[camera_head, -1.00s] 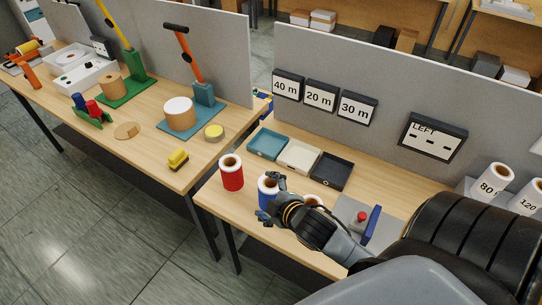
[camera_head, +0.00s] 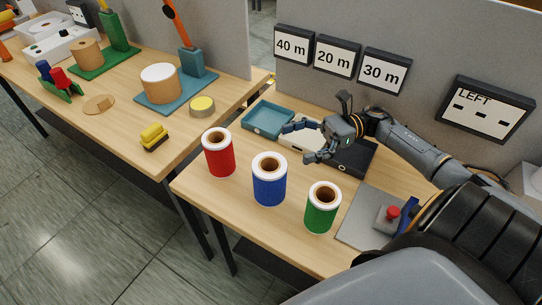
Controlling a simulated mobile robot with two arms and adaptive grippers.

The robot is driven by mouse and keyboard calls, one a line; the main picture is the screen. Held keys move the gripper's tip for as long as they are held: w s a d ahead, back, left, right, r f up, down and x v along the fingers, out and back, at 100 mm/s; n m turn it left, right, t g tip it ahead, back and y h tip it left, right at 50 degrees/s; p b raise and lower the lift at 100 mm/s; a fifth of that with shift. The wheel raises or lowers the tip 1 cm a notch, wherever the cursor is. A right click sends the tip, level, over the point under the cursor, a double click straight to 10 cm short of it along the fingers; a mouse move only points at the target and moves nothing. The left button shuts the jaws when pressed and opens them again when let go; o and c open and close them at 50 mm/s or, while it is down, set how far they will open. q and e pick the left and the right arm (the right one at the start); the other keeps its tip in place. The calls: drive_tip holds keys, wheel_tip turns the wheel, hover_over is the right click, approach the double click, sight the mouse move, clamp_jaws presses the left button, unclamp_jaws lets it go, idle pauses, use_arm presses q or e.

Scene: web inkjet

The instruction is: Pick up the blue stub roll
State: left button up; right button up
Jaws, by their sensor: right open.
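The blue stub roll (camera_head: 269,181) stands upright on the near table, between the red roll (camera_head: 219,153) and the green roll (camera_head: 321,208). It has white ends and a brown core, and nothing touches it. My right gripper (camera_head: 300,142) is open and empty. It is above the trays behind the rolls, behind and to the right of the blue roll, with its fingers pointing left. My left gripper is not in view.
A teal tray (camera_head: 268,118), a white tray (camera_head: 293,139) and a black tray (camera_head: 356,160) stand behind the rolls. A grey plate with a red button (camera_head: 392,213) lies at right. A grey partition (camera_head: 420,60) with length signs rises behind. Another table (camera_head: 125,125) stands left.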

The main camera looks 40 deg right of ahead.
drive_tip(key=s+d+f+n+g, duration=0.1)
drive_tip(key=f+n+g, duration=0.1)
drive_tip(key=p, duration=0.2)
approach(254, 174)
drive_tip(key=a, duration=0.2)
drive_tip(key=a+r, duration=0.1)
drive_tip(key=a, duration=0.1)
drive_tip(key=shift+w, duration=0.3)
drive_tip(key=a+p, duration=0.1)
drive_tip(key=a, duration=0.1)
drive_tip(key=a+p, duration=0.1)
drive_tip(key=a, duration=0.1)
drive_tip(key=a+f+p, duration=0.1)
drive_tip(key=shift+w+a, duration=0.35)
drive_tip(key=shift+a, duration=0.05)
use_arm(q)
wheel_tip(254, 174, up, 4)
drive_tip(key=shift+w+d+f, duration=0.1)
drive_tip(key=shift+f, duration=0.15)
use_arm(e)
drive_tip(key=c, duration=1.4)
drive_tip(key=shift+c, duration=0.9)
